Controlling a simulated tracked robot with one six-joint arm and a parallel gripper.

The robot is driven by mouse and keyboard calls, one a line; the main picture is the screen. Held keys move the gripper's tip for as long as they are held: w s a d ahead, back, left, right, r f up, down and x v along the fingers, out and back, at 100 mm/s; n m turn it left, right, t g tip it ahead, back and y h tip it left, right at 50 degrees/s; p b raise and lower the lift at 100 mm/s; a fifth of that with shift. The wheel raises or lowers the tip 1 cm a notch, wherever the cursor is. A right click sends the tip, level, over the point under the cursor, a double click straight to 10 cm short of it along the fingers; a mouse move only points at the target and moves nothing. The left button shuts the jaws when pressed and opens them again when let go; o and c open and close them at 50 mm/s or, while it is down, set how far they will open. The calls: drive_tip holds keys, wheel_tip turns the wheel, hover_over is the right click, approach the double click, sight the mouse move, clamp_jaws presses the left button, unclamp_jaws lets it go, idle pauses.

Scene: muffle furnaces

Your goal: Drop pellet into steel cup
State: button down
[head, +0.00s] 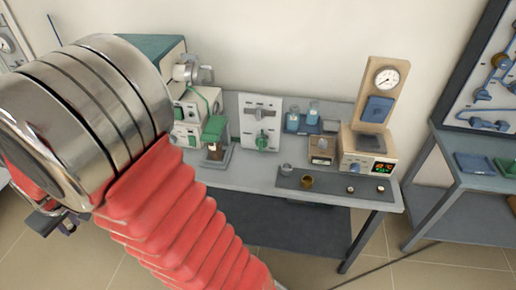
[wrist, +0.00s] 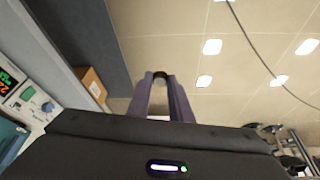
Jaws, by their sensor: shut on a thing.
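A small grey steel cup (head: 286,169) stands at the left end of the dark mat (head: 328,184) on the bench. My gripper (wrist: 160,84) points over the floor in the wrist view, away from the bench top. Its two purple-grey fingers are closed around a small dark piece (wrist: 160,75) at their tips, apparently the pellet, mostly hidden between them. In the head view, dark parts of my gripper (head: 52,218) show at the lower left, behind my arm, and the fingertips cannot be made out.
A brass-coloured cup (head: 307,181) stands right of the steel cup. Two small round pieces (head: 351,190) (head: 380,189) lie farther right on the mat. A balance (head: 321,151) and a beige controller (head: 368,155) stand behind. A side table (head: 478,165) is at right.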

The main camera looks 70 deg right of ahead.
drive_tip(key=shift+d, duration=0.15)
drive_tip(key=s+d+f+m+h, duration=0.1)
drive_tip(key=s+d+m, duration=0.25)
drive_tip(key=d, duration=0.85)
drive_tip(key=s+d+f+m+g+h, duration=0.1)
drive_tip(key=s+d+m, duration=0.3)
drive_tip(key=d, duration=0.8)
drive_tip(key=s+d+f+m+h, duration=0.15)
drive_tip(key=s+d, duration=0.35)
drive_tip(key=d, duration=0.6)
drive_tip(key=s+d+m+g, duration=0.2)
drive_tip(key=s+d+m, duration=0.4)
drive_tip(key=s, duration=0.4)
drive_tip(key=s+d+m+g, duration=0.2)
drive_tip(key=s+d+m, duration=0.4)
drive_tip(key=s, duration=0.4)
drive_tip(key=s+d+r+m+g, duration=0.1)
drive_tip(key=s+d+m+g, duration=0.2)
drive_tip(key=s+d+m, duration=0.4)
drive_tip(key=shift+s+m+y, duration=0.45)
drive_tip(key=shift+s+m, duration=0.15)
drive_tip(key=shift+s, duration=1.4)
drive_tip(key=shift+f, duration=0.1)
drive_tip(key=shift+f, duration=2.3)
